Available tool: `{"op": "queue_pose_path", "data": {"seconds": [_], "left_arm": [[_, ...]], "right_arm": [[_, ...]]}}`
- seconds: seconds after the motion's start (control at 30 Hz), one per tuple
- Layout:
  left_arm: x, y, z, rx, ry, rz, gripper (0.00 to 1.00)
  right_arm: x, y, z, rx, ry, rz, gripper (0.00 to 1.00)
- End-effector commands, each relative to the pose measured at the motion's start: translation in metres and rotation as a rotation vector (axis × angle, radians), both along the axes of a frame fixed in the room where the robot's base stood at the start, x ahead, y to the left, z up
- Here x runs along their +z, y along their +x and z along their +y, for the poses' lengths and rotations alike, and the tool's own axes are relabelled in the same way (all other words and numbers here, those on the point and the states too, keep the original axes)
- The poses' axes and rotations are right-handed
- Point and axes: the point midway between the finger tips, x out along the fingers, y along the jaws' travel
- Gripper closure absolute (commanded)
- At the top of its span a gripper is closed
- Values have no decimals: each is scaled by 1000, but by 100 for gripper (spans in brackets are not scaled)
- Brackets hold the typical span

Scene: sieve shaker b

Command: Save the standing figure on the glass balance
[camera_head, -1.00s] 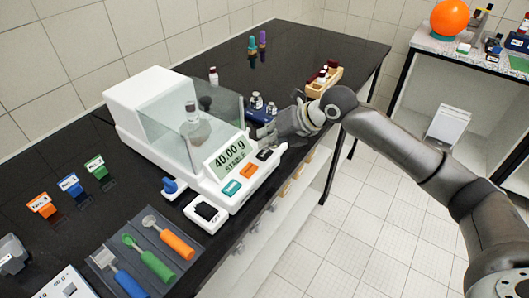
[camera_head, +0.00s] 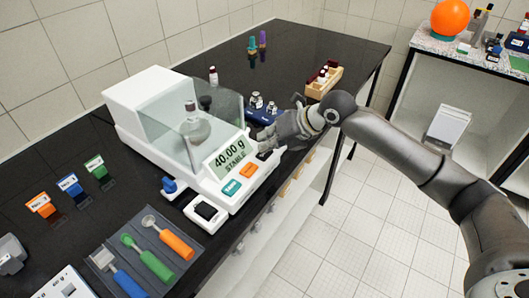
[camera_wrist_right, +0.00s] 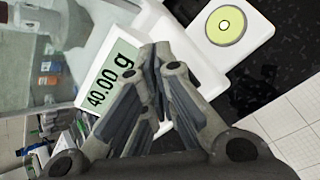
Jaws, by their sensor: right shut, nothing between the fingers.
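The glass balance (camera_head: 135,95) is white with a clear draft shield, and a stoppered flask (camera_head: 195,128) stands inside. Its display (camera_head: 230,153) reads 40.00 g with STABLE below, and 40.00 g also shows in the right wrist view (camera_wrist_right: 112,78). Below the display are a teal key (camera_head: 231,187), an orange key (camera_head: 248,170) and a dark key (camera_head: 265,155), partly covered by my gripper. My right gripper (camera_head: 262,141) is shut and empty, with its fingertips (camera_wrist_right: 160,65) close to the dark key. I cannot tell whether they touch it. My left gripper is out of view.
A blue holder with small weights or vials (camera_head: 262,113) sits just behind my right gripper. A wooden rack (camera_head: 323,82) stands farther back. Coloured spatulas lie on a grey mat (camera_head: 183,217) at the front. The bench's right edge runs under my right arm.

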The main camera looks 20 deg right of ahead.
Motion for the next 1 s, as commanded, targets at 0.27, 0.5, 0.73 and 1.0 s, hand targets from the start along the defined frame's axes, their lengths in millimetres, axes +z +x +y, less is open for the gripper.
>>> {"op": "queue_pose_path", "data": {"seconds": [0.27,0.5,0.73,1.0], "left_arm": [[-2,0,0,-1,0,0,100],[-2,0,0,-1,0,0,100],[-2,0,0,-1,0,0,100],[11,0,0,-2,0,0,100]], "right_arm": [[-4,0,0,0,-1,1,100],[-6,0,0,0,-1,1,100],[-6,0,0,1,-1,2,100],[7,0,0,0,-1,1,100]]}}
